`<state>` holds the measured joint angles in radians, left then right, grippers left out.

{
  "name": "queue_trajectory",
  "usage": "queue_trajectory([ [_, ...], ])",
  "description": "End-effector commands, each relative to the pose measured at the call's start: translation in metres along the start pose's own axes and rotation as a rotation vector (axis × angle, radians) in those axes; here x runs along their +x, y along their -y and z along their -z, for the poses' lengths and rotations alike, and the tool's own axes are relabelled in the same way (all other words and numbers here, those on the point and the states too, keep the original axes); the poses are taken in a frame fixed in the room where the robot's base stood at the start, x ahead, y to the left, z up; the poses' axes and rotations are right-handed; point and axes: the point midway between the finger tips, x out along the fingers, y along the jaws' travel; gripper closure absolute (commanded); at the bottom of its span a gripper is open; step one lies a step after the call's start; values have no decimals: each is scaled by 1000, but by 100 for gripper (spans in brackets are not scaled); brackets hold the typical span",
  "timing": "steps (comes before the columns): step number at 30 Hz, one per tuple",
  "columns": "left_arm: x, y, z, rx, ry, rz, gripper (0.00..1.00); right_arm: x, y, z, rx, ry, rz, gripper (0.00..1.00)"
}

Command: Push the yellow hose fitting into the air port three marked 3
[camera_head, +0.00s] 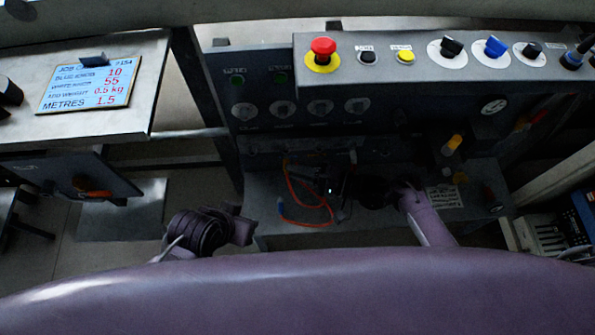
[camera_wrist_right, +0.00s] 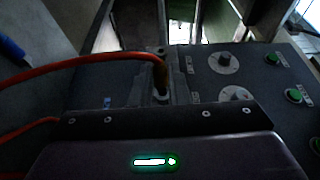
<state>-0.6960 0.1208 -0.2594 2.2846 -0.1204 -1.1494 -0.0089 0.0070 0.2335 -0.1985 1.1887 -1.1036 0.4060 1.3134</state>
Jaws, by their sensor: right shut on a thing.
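In the right wrist view an orange-red hose (camera_wrist_right: 85,66) curves in from the left to a dull yellow-brown fitting (camera_wrist_right: 162,76). My right gripper (camera_wrist_right: 163,92) is shut on this fitting between its fingers. In the head view my right gripper (camera_head: 335,188) points left over the lower shelf, beside the hose (camera_head: 293,192); the fitting is too dark to make out there. I cannot read a port marked 3 in either view, nor tell whether the fitting touches a port. My left gripper (camera_head: 243,226) is apart from the hose, at the lower left; its jaw opening is unclear.
The control panel (camera_head: 430,70) with a red emergency button (camera_head: 322,50) overhangs the back. Dial knobs (camera_head: 283,108) sit on the dark panel below. A yellow cylinder (camera_head: 453,143) is at the right. A job card (camera_head: 90,85) lies on the left table.

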Motion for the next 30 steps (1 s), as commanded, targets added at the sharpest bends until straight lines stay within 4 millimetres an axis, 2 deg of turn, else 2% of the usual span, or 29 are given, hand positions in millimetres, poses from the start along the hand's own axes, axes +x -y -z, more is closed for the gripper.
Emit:
queue_trajectory([
  [23,5,0,-2,0,0,0,64,5,0,13,1,0,0,100],
  [24,5,0,-2,0,0,0,64,5,0,13,1,0,0,83],
  [30,5,0,-2,0,0,0,64,5,0,13,1,0,0,59],
])
